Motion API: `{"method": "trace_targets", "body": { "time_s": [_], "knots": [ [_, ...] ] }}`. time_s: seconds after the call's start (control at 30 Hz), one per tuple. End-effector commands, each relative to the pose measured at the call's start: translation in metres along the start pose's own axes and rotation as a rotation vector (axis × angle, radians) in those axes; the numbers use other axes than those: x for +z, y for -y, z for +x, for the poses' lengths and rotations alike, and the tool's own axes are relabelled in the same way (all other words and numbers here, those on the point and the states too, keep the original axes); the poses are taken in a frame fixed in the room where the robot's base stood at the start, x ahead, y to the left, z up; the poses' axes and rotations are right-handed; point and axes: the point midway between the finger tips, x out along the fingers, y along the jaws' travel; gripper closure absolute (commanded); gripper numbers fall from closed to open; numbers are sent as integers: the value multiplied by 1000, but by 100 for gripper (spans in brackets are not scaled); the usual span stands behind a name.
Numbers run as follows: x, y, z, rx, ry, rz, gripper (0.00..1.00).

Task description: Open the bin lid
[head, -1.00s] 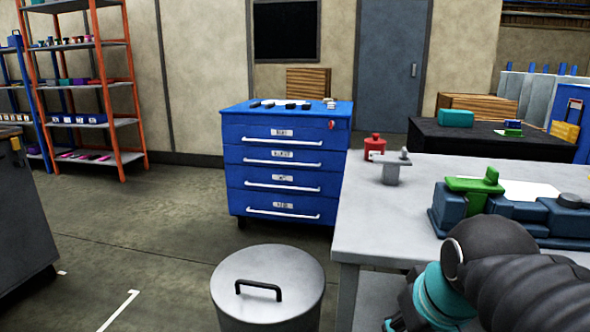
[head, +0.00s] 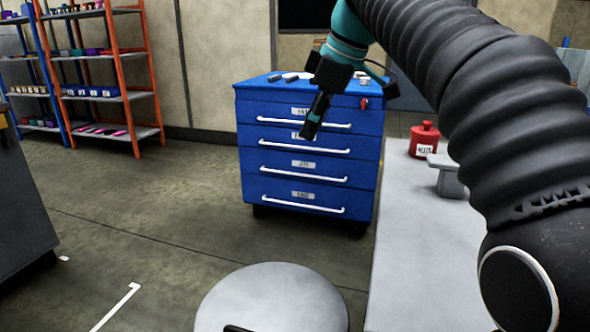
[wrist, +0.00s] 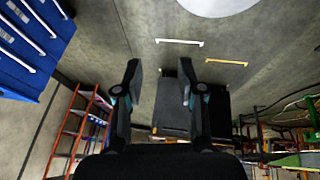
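The bin's round grey lid (head: 272,298) is at the bottom of the head view, with part of its black handle (head: 238,329) at the lower edge. The lid looks closed; the bin body is mostly out of frame. In the wrist view, a pale round edge at the top, likely the lid (wrist: 218,6), is cut off by the frame. My gripper (head: 311,130) hangs in front of the blue drawer cabinet, above and beyond the bin. In the wrist view its two fingers (wrist: 160,75) are spread apart with nothing between them.
The blue drawer cabinet (head: 310,170) stands behind the bin. A grey table (head: 412,260) is right of the bin, with a red container (head: 424,139) on it. Orange shelving (head: 100,80) stands at the back left. The floor left of the bin is clear.

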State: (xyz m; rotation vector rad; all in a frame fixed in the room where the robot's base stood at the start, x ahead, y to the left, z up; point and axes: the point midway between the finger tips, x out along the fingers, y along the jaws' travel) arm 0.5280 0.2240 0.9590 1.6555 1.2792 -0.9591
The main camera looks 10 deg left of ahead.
Motion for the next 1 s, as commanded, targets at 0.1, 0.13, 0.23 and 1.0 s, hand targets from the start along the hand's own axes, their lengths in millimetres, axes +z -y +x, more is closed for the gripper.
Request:
{"method": "trace_targets", "body": {
  "time_s": [0.1, 0.13, 0.23, 1.0],
  "knots": [
    [-1, 1, 9, -4, -1, -8, 61],
    [-1, 1, 13, -5, 0, -8, 61],
    [-1, 1, 28, -5, 0, -7, 61],
    [0, 0, 136, -1, 0, -3, 61]
  ]
}}
